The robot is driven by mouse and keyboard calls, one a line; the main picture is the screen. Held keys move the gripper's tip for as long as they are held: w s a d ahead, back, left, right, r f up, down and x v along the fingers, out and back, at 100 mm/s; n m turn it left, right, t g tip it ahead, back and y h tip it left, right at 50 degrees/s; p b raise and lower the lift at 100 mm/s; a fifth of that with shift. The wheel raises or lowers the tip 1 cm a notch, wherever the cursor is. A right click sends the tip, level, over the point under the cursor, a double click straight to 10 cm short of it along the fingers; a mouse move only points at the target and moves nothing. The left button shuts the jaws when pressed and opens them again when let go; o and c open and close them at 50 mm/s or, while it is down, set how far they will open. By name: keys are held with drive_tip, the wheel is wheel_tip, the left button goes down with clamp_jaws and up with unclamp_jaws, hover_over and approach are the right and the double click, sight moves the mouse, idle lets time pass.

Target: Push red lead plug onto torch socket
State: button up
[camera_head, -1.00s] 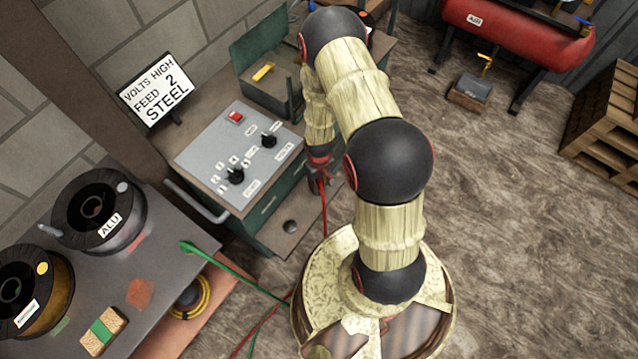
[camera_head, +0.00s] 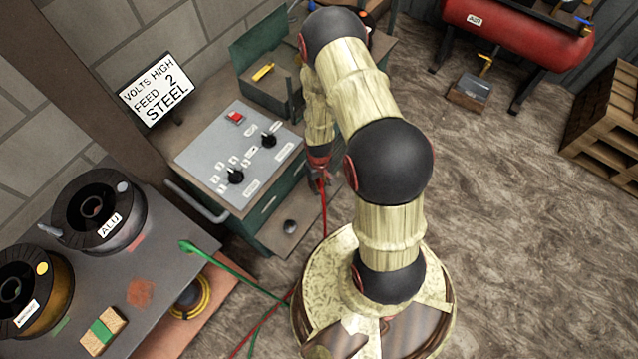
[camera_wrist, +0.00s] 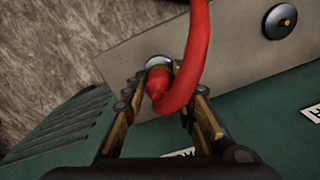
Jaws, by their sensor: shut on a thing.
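The red lead plug (camera_wrist: 158,88) is between the fingers of my gripper (camera_wrist: 160,95) in the wrist view, with its thick red cable curving up and toward the camera. My gripper is shut on the plug. A pale round rim, apparently the torch socket (camera_wrist: 157,62), shows just beyond the plug on a grey-brown plate. The plug covers most of it, so I cannot tell whether they touch or how deep the plug sits. In the head view my gripper (camera_head: 319,172) is at the right end of the welder's front ledge, and the red cable (camera_head: 324,202) hangs below it.
Another socket, dark with a brass pin (camera_wrist: 285,22), is on the same plate and shows on the ledge in the head view (camera_head: 289,227). The green welder (camera_head: 268,205) stands close beside my gripper. A green lead (camera_head: 225,264) lies across the bench corner at left. Open floor lies right.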

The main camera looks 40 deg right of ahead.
drive_tip(key=shift+f, duration=0.3)
clamp_jaws()
drive_tip(key=shift+f+b, duration=0.2)
drive_tip(key=shift+b, duration=0.15)
drive_tip(key=o, duration=1.1)
unclamp_jaws()
wheel_tip(320, 180, up, 12)
drive_tip(key=shift+f, duration=0.1)
